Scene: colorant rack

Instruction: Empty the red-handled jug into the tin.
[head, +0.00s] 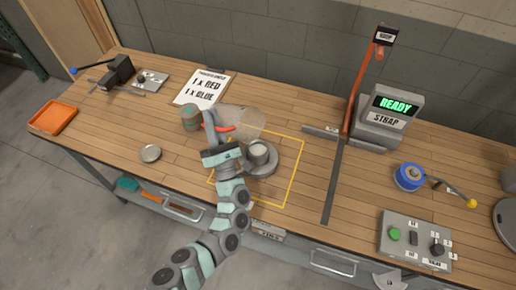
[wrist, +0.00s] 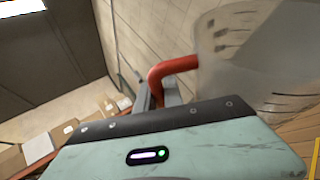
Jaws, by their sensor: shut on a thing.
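The clear jug (head: 243,121) with a red handle (head: 224,128) is held in the air, tipped well over with its body toward the right. My gripper (head: 213,135) is shut on the red handle. In the wrist view, the red handle (wrist: 178,66) shows between the fingers, and the see-through jug wall (wrist: 250,60) with dark marks fills the right side. The open grey tin (head: 258,153) stands upright on a round grey base (head: 265,170), just below and right of the jug. I cannot tell how much is in the jug or the tin.
A greenish can (head: 190,119) stands left of the jug, and a round lid (head: 150,153) lies near the front edge. A clipboard (head: 204,89) reads 1 x RED, 1 x BLUE. A red-posted machine (head: 362,85) with a READY display (head: 396,105) stands right. A yellow outline surrounds the base.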

